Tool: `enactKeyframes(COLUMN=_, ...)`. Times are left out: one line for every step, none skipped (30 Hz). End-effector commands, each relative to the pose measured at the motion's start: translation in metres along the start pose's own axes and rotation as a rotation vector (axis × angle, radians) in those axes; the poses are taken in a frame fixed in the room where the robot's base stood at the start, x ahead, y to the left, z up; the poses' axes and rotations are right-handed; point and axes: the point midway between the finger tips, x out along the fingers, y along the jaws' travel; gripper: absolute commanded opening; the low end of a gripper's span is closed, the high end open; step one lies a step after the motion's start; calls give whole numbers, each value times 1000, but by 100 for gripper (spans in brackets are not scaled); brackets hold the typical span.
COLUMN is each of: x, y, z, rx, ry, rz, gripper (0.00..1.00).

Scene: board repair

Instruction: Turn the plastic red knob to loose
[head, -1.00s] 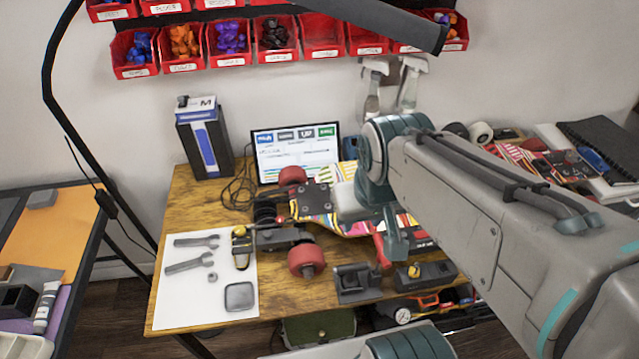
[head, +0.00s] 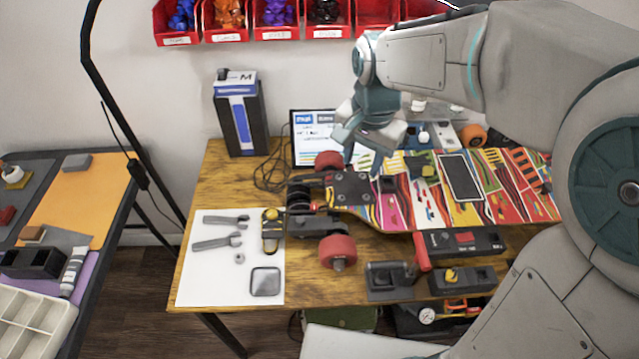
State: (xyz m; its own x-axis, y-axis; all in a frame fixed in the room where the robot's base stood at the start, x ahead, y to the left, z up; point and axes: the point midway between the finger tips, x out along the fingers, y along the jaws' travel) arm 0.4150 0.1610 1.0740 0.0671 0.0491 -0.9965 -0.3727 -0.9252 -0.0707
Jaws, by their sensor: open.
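Two red parts could be the red knob in the head view, and I cannot tell which it is. One is an upright red handle (head: 422,252) beside a small black clamp-like block (head: 388,279) at the table's front. The other is a small red piece (head: 465,237) on top of a long black box (head: 440,243) just behind. My gripper (head: 362,162) is open and empty, pointing down above the far side of the skateboard's left end. It is apart from both red parts, behind and to the left of them.
A colourful skateboard (head: 400,212) with red wheels (head: 338,252) lies across the wooden table (head: 200,180). A white sheet (head: 215,285) with wrenches lies at left. A screen (head: 310,130) and a blue-black box (head: 240,120) stand behind. Red bins hang above.

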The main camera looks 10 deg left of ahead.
Motion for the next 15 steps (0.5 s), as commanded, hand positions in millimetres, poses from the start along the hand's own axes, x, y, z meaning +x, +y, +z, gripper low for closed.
enactKeyframes(x=13, y=-22, z=3, rx=22, ry=-15, rz=17, gripper=41)
enactKeyframes(x=18, y=-33, z=4, rx=41, ry=-20, rz=24, gripper=41)
enactKeyframes(x=25, y=-46, z=7, rx=65, ry=-25, rz=34, gripper=41)
enactKeyframes(x=29, y=-54, z=8, rx=81, ry=-29, rz=41, gripper=41)
enactKeyframes(x=33, y=-62, z=10, rx=95, ry=-31, rz=47, gripper=41)
enactKeyframes(x=38, y=-71, z=13, rx=113, ry=-34, rz=55, gripper=41)
enactKeyframes(x=41, y=-77, z=15, rx=124, ry=-35, rz=59, gripper=41)
enactKeyframes(x=44, y=-81, z=16, rx=134, ry=-37, rz=64, gripper=41)
enactKeyframes(x=46, y=-86, z=18, rx=144, ry=-37, rz=68, gripper=41)
enactKeyframes(x=48, y=-89, z=19, rx=151, ry=-38, rz=70, gripper=41)
enactKeyframes(x=50, y=-91, z=20, rx=157, ry=-38, rz=73, gripper=41)
enactKeyframes(x=52, y=-93, z=20, rx=161, ry=-39, rz=75, gripper=41)
enactKeyframes(x=54, y=-94, z=21, rx=163, ry=-39, rz=76, gripper=41)
enactKeyframes(x=56, y=-94, z=21, rx=165, ry=-39, rz=76, gripper=41)
enactKeyframes(x=60, y=-94, z=21, rx=166, ry=-39, rz=77, gripper=41)
